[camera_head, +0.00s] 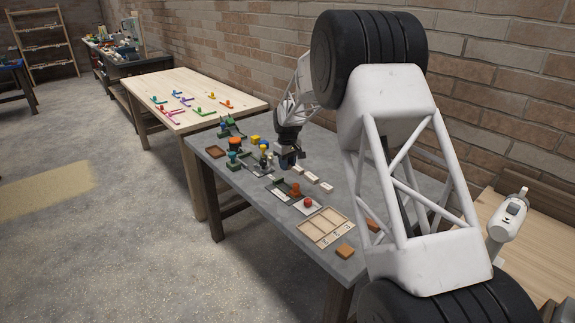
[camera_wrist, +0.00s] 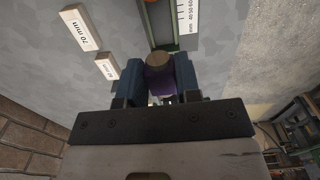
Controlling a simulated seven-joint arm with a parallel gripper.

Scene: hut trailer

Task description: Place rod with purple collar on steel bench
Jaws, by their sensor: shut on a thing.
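In the wrist view, the rod with the purple collar (camera_wrist: 160,83) is between the two dark blue fingers of my gripper (camera_wrist: 159,78). The rod's round brownish end points toward the camera, and the purple collar sits just below it. In the head view, my gripper (camera_head: 289,158) is low over the grey-topped bench (camera_head: 333,216), near its back middle. The rod cannot be made out there. The bench's grey top fits the steel bench. I cannot tell whether the rod's lower end touches it.
Pale blocks, one marked 20 mm (camera_wrist: 82,27), lie beside my gripper. The bench also bears a wooden divided tray (camera_head: 325,226), a red button (camera_head: 308,202) and coloured parts. Bare grey surface shows near the tray.

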